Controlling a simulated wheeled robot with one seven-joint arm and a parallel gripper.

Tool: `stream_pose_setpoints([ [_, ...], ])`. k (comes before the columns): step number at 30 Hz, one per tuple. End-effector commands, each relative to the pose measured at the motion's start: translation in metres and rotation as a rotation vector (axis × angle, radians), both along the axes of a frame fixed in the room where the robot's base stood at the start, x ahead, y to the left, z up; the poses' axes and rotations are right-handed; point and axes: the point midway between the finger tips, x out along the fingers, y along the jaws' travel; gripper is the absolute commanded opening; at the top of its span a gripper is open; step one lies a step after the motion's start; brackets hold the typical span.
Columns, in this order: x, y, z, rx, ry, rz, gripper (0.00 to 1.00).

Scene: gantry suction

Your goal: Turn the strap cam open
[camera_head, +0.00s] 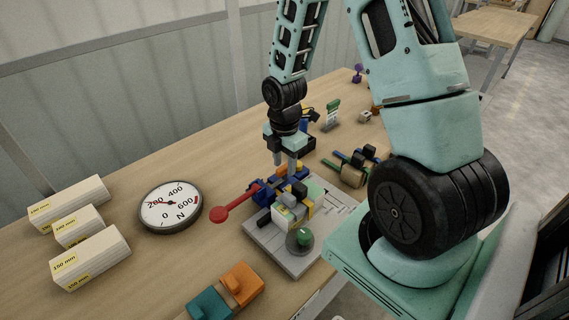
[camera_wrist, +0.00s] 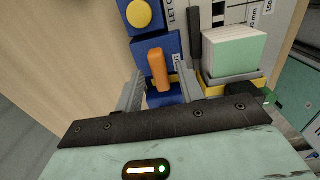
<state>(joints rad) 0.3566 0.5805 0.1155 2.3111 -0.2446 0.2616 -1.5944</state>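The strap cam appears to be the small orange lever (camera_wrist: 158,70) on a blue block (camera_wrist: 150,45) in the wrist view. In the head view a bit of orange (camera_head: 281,170) shows at my fingertips, partly hidden. My gripper (camera_head: 285,163) points down over the blue parts of the fixture. In the wrist view my gripper (camera_wrist: 160,80) is open, with one finger on each side of the orange lever and a gap visible on both sides. I cannot tell how far down the fingers reach beside it.
A grey fixture plate (camera_head: 291,261) carries a red-knobbed lever (camera_head: 219,214), a pale green-topped block (camera_wrist: 235,52), yellow parts and a green knob (camera_head: 304,237). A round gauge (camera_head: 170,206), white blocks (camera_head: 90,257) and orange and teal blocks (camera_head: 241,284) stand around it. Bare wood lies left.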

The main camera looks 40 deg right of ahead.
Motion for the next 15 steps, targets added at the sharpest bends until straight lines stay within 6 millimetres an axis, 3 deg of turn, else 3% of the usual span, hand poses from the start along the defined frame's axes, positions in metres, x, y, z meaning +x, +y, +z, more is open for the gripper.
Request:
stream_pose_setpoints([
  [11,0.0002,-0.0004,-0.0067,-0.001,-0.001,-0.001,0.38],
  [15,0.0002,-0.0004,-0.0065,-0.001,-0.001,-0.001,0.05],
])
